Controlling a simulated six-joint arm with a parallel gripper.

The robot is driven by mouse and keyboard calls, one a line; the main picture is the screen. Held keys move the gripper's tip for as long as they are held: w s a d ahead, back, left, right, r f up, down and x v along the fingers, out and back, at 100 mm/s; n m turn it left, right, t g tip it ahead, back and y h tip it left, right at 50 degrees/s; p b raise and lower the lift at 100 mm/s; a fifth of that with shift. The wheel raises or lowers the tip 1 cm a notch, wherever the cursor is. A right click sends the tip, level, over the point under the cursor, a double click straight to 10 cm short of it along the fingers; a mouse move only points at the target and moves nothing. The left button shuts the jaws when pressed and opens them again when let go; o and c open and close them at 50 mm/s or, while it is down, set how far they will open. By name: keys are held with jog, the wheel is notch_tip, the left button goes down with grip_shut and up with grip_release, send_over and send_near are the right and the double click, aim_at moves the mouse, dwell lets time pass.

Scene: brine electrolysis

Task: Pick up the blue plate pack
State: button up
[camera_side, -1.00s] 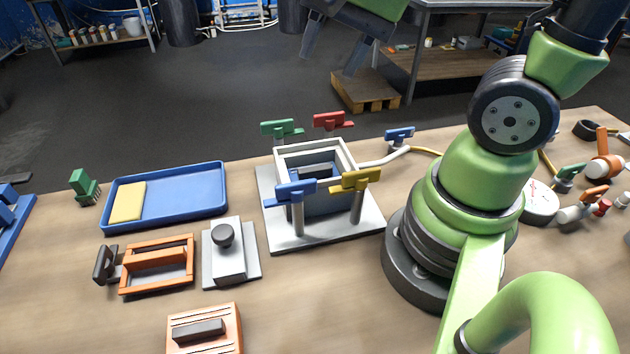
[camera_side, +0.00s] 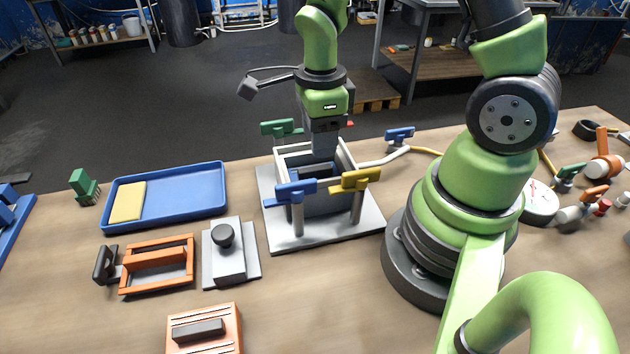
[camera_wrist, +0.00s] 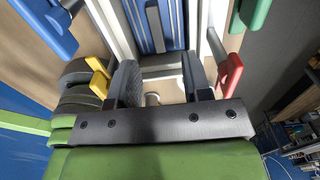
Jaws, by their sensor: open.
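The blue plate pack (camera_wrist: 176,30) sits inside the pale open-topped cell box (camera_side: 345,160), which stands on a light grey base plate. In the wrist view the pack shows blue ribs and a dark bar along its top. My gripper (camera_wrist: 160,80) is open and empty, with its two dark fingers apart. It hangs above the box in the side view (camera_side: 322,146). In the wrist view the pack lies beyond the fingertips, toward the top of the picture. My gripper hides part of the box's inside in the side view.
Blue (camera_side: 297,190), yellow (camera_side: 355,182), green (camera_side: 281,127) and red (camera_wrist: 229,72) clamps stand around the box. A blue tray (camera_side: 185,198) with a yellow pad lies to its left. An orange frame (camera_side: 157,264) and a grey knobbed block (camera_side: 226,262) lie in front of the tray.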

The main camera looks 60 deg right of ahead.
aim_at(315, 168)
jog(key=shift+w+a+f, duration=0.1)
jog(key=shift+a+f, duration=0.1)
jog(key=shift+f, duration=1.1)
jog(key=shift+w+a+f, duration=0.1)
jog(key=shift+a+f, duration=0.05)
jog(key=shift+f, duration=1.15)
grip_shut()
